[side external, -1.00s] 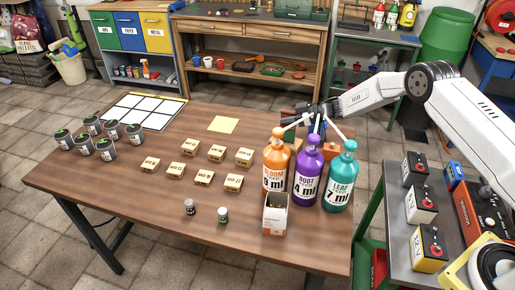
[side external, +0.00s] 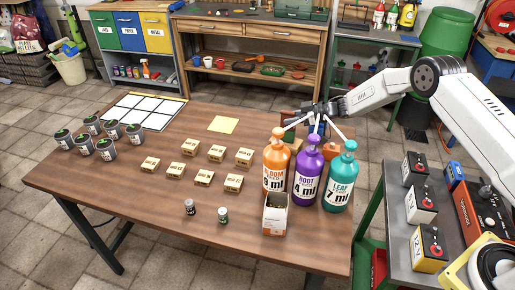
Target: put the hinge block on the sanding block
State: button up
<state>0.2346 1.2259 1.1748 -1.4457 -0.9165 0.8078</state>
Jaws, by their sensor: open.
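My gripper (side external: 318,126) is open above the far right part of the wooden table, behind the pump bottles. Its fingers spread apart and point down. Behind the bottles and under the gripper are a small dark blue item (side external: 318,138) and an orange-brown block (side external: 336,144), both partly hidden. I cannot tell which of these, if any, is the hinge block or the sanding block. Nothing is clearly held between the fingers.
Orange (side external: 276,165), purple (side external: 307,172) and teal (side external: 340,178) pump bottles stand close in front of the gripper. A white open box (side external: 275,214) is before them. The table's front left is clear.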

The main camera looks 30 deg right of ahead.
jog(key=v, duration=1)
jog(key=shift+s, duration=0.15)
